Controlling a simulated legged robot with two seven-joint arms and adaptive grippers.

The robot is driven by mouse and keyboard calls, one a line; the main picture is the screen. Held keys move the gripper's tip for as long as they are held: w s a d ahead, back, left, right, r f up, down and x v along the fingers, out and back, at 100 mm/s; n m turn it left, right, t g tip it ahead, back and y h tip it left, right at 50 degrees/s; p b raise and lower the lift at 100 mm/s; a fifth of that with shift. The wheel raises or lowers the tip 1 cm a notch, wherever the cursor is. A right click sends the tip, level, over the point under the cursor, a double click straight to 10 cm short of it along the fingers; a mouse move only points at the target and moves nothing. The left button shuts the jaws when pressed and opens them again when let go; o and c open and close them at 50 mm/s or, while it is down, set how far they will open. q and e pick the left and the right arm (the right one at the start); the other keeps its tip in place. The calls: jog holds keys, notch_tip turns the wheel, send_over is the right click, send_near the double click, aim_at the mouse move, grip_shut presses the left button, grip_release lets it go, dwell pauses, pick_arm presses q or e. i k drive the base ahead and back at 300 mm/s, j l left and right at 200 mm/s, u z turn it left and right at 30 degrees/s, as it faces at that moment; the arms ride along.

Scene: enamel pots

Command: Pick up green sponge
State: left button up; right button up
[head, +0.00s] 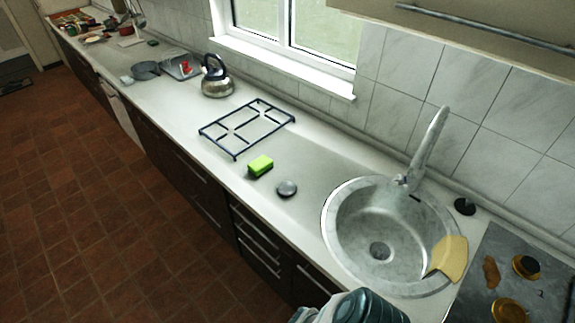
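The green sponge (260,165) lies on the white counter, near the counter's front edge. It has a bright green body with a darker side. It sits between the black metal pot grate (247,128) and a small round grey metal piece (287,188), apart from both. Nothing touches or covers it. Neither of my grippers shows in the head view.
A round sink (380,250) with a tall faucet (428,145) is to the right of the sponge, with a yellow cloth (447,258) over its rim. A kettle (217,77) stands behind the grate. The counter around the sponge is mostly clear.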

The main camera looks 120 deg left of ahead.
aim_at(262, 164)
jog(key=u, duration=4.15)
jog(key=i+j+z, duration=0.1)
jog(key=i+j, duration=0.15)
jog(key=j, duration=0.15)
jog(key=i+j+z, duration=0.1)
jog(key=j, duration=0.3)
jog(key=i, duration=0.1)
